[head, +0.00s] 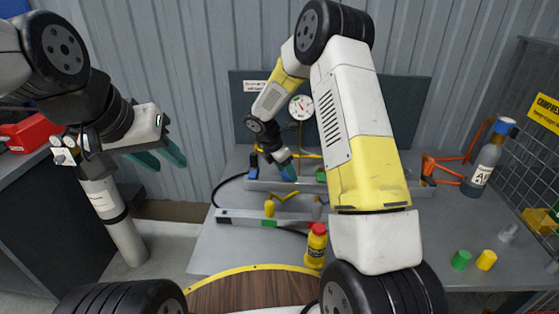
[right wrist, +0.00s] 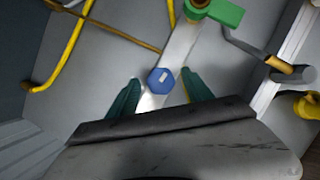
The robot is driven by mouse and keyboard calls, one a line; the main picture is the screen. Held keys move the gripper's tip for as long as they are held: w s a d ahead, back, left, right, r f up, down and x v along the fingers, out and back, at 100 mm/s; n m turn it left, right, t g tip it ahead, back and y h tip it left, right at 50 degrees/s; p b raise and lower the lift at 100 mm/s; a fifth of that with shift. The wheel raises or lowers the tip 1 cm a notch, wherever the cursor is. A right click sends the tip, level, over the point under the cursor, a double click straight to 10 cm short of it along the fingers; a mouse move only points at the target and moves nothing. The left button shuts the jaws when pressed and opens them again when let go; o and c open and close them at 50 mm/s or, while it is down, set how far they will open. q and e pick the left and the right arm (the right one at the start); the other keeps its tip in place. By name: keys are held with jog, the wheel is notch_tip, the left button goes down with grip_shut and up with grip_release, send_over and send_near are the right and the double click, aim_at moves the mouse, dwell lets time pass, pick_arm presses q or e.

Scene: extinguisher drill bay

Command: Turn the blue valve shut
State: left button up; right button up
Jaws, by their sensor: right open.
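The blue valve is a hexagonal blue knob (right wrist: 160,80) with a pale mark on top, set on a light metal bar. In the right wrist view it sits between the teal fingertips of my right gripper (right wrist: 160,88), with gaps visible at both sides. The right gripper is open. In the head view my right gripper (head: 288,172) is over the bench bar and hides most of what lies beneath it. My left gripper (head: 162,156) is open and empty, held at the left, away from the bench.
A green valve piece (right wrist: 227,12) is close by on the bar. Yellow hoses (right wrist: 62,50) run nearby. On the bench (head: 215,258) stand a red-capped yellow bottle (head: 316,247), a grey cylinder (head: 484,165), and green (head: 461,260) and yellow (head: 486,260) pieces. A gauge (head: 301,107) is behind.

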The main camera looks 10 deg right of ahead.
grip_shut()
jog(key=shift+m, duration=0.5)
jog(key=m+g, duration=0.1)
jog(key=m, duration=0.2)
jog(key=shift+w, duration=0.15)
jog(key=m+g, duration=0.2)
jog(key=m, duration=0.2)
jog(key=shift+w+m, duration=0.1)
jog(key=shift+m, duration=0.2)
jog(key=m+g, duration=0.1)
jog(key=m, duration=0.3)
jog(key=shift+w+g+y, duration=0.1)
jog(key=shift+g+y, duration=0.2)
jog(key=shift+g, duration=0.1)
jog(key=shift+d+m+g+y, duration=0.1)
jog(key=shift+m+g+y, duration=0.35)
jog(key=shift+m, duration=1.55)
